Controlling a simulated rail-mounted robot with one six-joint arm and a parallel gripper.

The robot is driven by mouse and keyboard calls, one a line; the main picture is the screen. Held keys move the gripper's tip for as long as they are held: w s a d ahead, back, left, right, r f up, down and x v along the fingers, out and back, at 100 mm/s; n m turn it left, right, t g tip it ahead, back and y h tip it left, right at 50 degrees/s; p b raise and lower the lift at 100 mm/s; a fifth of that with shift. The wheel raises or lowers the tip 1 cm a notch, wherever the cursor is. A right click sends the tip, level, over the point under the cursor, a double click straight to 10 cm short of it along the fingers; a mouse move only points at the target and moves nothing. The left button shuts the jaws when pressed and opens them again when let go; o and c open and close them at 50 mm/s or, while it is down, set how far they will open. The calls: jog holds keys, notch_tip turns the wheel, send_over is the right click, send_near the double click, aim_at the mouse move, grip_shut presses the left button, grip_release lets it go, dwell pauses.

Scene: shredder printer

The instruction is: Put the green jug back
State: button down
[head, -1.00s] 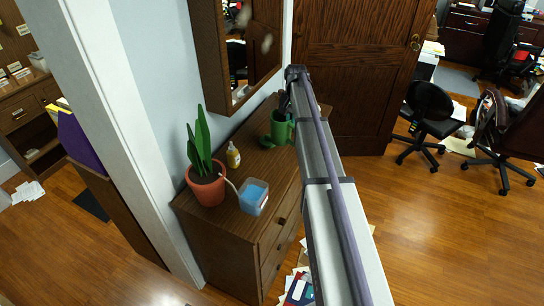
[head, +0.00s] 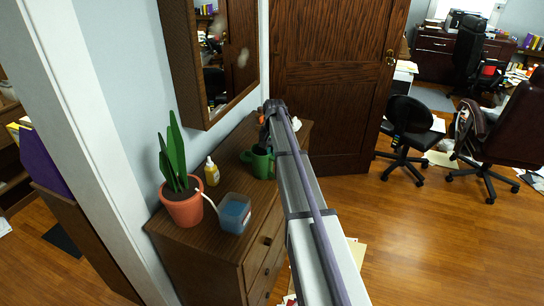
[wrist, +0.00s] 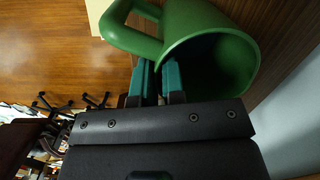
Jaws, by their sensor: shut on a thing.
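The green jug (head: 260,163) is at the far part of the brown dresser's top (head: 222,180) in the head view, partly hidden by my arm. I cannot tell whether it touches the dresser top. In the wrist view the jug (wrist: 205,32) lies tilted across the picture, its open mouth towards me and its handle to the left. My gripper (wrist: 158,75) has its two teal fingers at the jug's rim, shut on its wall near the handle. In the head view the fingers are hidden behind my arm.
A potted plant (head: 182,205), a yellow bottle (head: 211,173) and a clear container with blue contents (head: 235,214) stand on the dresser's near part. A framed mirror (head: 215,60) hangs on the wall above. A wooden door (head: 335,90) stands behind. The floor to the right is partly clear.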

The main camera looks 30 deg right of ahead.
jog(key=shift+f, duration=0.2)
jog(key=c, duration=1.2)
grip_release()
jog(key=shift+r, duration=0.1)
notch_tip(320, 180, up, 13)
jog(key=p, duration=1.2)
jog(key=s+a+n, duration=0.4)
jog(key=s+a, duration=0.9)
jog(key=s, duration=0.2)
jog(key=s+a+n, duration=0.3)
jog(key=s+a, duration=0.9)
jog(key=s, duration=0.3)
jog(key=shift+h, duration=0.4)
jog(key=shift+w+a+f+b, duration=0.1)
jog(key=shift+a+f+b, duration=0.05)
jog(key=shift+f+b, duration=2.05)
